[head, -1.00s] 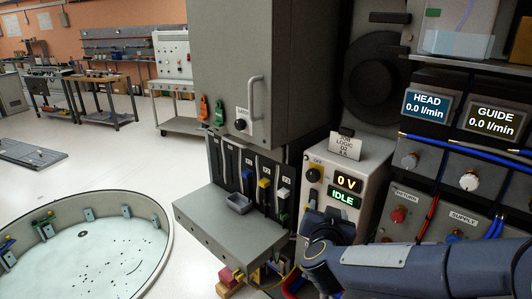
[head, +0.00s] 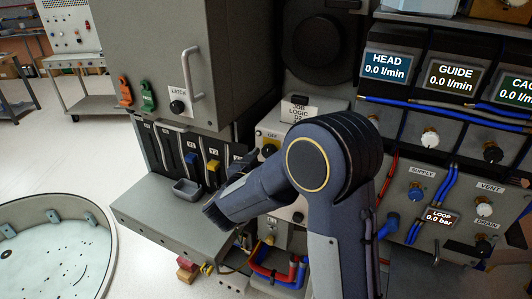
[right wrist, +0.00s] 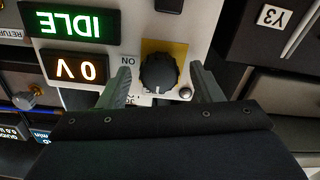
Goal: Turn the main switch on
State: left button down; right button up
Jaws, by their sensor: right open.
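The main switch is a black rotary knob (right wrist: 158,70) on a yellow plate, on a pale control box. Its ON label (right wrist: 128,60) shows upside down in the right wrist view, beside the plate. A small light mark on the knob faces the bottom of that view. My right gripper (right wrist: 159,78) is open, with one finger on each side of the knob; I cannot tell whether they touch it. In the head view the yellow plate (head: 262,138) shows under OFF, and my right arm hides much of the box. My left gripper is not in view.
The 0 V display (right wrist: 75,67) and IDLE display (right wrist: 75,23) are lit on the box. A grey cabinet (head: 150,60) with a handle stands left of it, above a ledge with a small tray (head: 186,188). Panels with valves and hoses stand right.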

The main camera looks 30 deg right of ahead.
jog(key=shift+w+d, duration=0.15)
jog(key=shift+d, duration=0.15)
jog(key=c, duration=1)
